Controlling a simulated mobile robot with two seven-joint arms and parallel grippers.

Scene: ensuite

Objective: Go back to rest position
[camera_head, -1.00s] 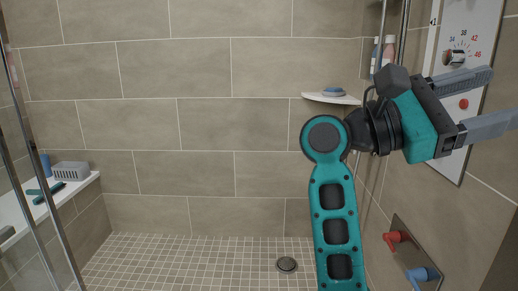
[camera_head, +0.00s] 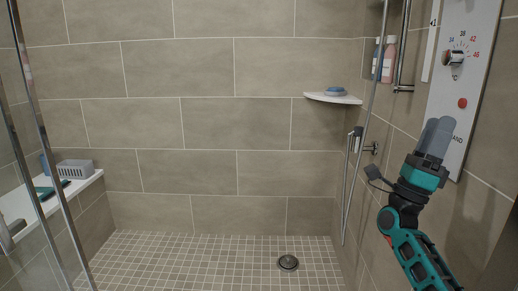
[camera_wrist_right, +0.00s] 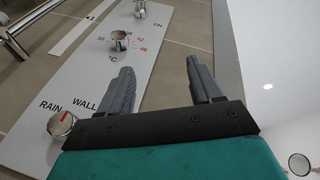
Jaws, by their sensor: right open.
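My right gripper (camera_head: 435,138) is at the right of the head view, in front of the lower part of the white shower control panel (camera_head: 464,70). In the right wrist view its two grey fingers (camera_wrist_right: 163,84) stand apart with nothing between them. The panel also shows in the wrist view (camera_wrist_right: 75,82), with its temperature knob (camera_wrist_right: 121,41) beyond the fingers. I cannot tell whether the gripper touches the panel. My left gripper is in neither view.
A corner shelf (camera_head: 333,98) holds a blue item. Bottles (camera_head: 389,58) stand near the shower rail (camera_head: 402,45). A white bench (camera_head: 83,186) with a grey basket (camera_head: 75,168) is at left, behind glass edges. The tiled floor with a drain (camera_head: 288,262) is clear.

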